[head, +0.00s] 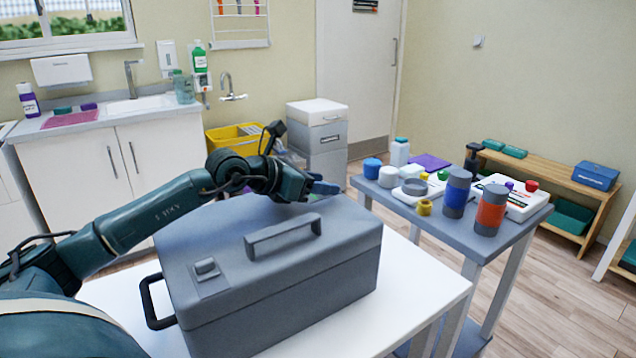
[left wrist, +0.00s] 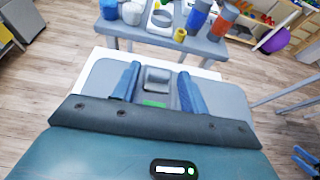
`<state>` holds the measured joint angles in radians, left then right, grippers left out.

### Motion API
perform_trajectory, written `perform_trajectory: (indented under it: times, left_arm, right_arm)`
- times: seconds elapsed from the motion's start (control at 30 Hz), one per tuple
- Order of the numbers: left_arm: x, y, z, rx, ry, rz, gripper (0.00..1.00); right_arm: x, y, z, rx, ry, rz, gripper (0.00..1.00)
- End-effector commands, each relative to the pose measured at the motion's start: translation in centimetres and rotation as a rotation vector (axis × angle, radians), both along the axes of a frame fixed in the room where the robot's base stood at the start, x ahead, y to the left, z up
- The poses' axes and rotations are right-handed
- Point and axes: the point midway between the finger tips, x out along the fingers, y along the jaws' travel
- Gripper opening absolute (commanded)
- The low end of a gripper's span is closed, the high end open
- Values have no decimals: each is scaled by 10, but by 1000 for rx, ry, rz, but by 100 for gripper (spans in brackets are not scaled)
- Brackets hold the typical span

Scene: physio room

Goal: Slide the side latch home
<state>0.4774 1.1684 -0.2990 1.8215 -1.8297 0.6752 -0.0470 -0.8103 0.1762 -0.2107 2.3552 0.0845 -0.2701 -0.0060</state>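A grey case (head: 270,285) with a bar handle (head: 283,239) on its lid stands on a white table. A small raised block on a plate (head: 206,268) sits on the lid's near left part. My left gripper (head: 322,188) is over the case's far side. In the left wrist view my left gripper (left wrist: 158,85) is open, its two blue fingers apart. A grey latch-like block (left wrist: 157,76) shows between the fingers, with a green patch (left wrist: 154,103) just below it. I cannot tell whether the fingers touch the block.
A grey side table (head: 440,221) with bottles, jars and a white device stands to the right of the case. The white table (head: 415,290) is bare at the case's right. A wooden bench (head: 545,180) stands by the wall. A black side handle (head: 152,302) sticks out at the case's left.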

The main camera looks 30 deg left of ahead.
Motion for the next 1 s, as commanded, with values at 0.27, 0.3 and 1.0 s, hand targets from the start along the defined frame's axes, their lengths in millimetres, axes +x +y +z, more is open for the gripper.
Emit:
perform_trajectory:
  times: [0.27,0.3,1.0]
  left_arm:
    - [-1,0,0,1,1,1,47]
    - [-2,1,0,2,0,1,47]
    - [-47,21,17,0,-4,2,47]
  right_arm:
    - [-4,-1,-1,-3,8,1,38]
    - [-4,-1,-1,-4,7,1,38]
    - [2,3,-27,-56,-73,30,38]
